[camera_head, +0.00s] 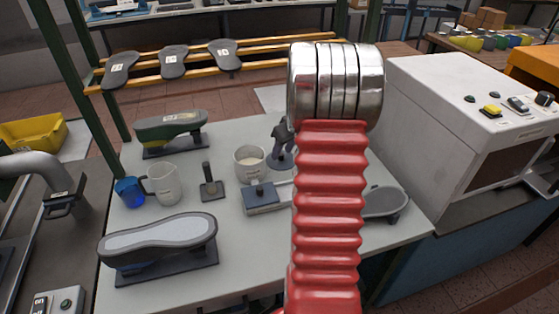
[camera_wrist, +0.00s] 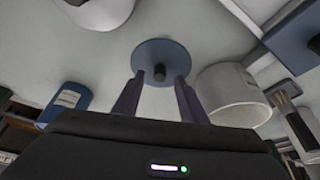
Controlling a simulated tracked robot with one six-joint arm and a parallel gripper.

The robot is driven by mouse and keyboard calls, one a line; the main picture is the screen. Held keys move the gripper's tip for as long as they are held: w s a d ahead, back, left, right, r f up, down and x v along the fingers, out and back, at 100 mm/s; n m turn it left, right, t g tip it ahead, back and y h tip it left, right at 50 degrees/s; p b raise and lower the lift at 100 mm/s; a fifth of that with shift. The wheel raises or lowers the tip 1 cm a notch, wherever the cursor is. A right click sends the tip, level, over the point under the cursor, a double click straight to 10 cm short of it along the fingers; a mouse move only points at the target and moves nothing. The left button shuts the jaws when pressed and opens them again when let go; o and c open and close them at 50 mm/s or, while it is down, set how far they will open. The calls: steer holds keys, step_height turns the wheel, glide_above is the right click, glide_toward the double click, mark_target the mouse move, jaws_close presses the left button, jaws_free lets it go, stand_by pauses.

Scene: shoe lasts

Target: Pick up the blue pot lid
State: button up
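The blue pot lid (camera_wrist: 143,53) is a flat round disc with a dark knob in its middle, lying on the pale table in the wrist view. In the head view the lid (camera_head: 281,163) shows as a small blue-grey disc right of a white mug, partly covered by my gripper (camera_head: 283,132). In the wrist view my gripper (camera_wrist: 159,80) has its two fingers apart, with the knob showing between the fingertips. Whether the fingers touch the knob cannot be told. The red arm hides the table to the right of the lid in the head view.
The white mug (camera_head: 248,166) stands close beside the lid. A blue-grey block (camera_head: 262,201) lies in front. A white jug (camera_head: 165,187), a blue cup (camera_head: 130,191) and shoe forms (camera_head: 160,238) stand left. A grey-white machine (camera_head: 430,90) stands right.

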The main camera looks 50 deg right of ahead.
steer(key=shift+w+f, duration=0.25)
steer(key=shift+f, duration=0.3)
steer(key=shift+c, duration=0.7)
jaws_close()
